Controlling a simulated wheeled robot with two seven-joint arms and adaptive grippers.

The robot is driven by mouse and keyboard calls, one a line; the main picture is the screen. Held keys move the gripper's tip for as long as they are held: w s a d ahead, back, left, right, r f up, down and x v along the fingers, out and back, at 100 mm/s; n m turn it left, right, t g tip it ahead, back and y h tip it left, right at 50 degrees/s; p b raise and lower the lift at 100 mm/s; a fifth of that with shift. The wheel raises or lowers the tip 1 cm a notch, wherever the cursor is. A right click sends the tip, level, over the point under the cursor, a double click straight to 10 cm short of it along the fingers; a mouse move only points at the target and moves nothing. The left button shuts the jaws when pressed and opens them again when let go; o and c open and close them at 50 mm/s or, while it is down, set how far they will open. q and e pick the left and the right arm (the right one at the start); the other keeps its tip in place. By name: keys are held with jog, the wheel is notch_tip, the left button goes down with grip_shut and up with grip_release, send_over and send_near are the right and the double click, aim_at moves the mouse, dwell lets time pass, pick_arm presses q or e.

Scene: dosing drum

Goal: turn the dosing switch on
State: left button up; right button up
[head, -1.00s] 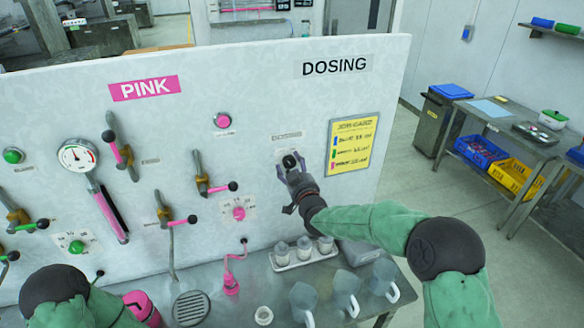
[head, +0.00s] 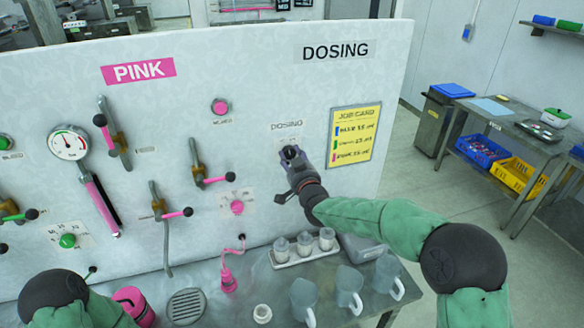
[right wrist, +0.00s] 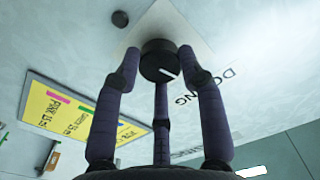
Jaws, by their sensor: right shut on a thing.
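The dosing switch is a round black knob with a white mark, on a white plate on the panel. It shows in the right wrist view (right wrist: 158,56), framed by the fingers of my right gripper (right wrist: 160,72). The fingers are shut on the knob. In the head view my right gripper (head: 292,156) is at the panel just below the small "DOSING" label and mostly hides the switch. My left gripper is out of view; only part of the left arm shows at the lower left.
A yellow job card (head: 354,135) hangs right of the switch. Pink-handled valves (head: 200,173) and a gauge (head: 69,143) are further left. Below, a tray with small bottles (head: 302,257) and several clear jugs (head: 348,290) stand on the metal counter.

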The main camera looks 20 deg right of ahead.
jog(key=m+b, duration=0.6)
jog(key=b, duration=0.3)
jog(key=shift+d+f, duration=0.1)
jog(key=shift+r+m+b, duration=0.2)
jog(key=shift+m+b, duration=1.25)
jog(key=shift+m, duration=0.05)
jog(key=o, duration=1.1)
jog(key=shift+o, duration=0.2)
jog(key=s, duration=1.2)
jog(key=shift+d, duration=0.2)
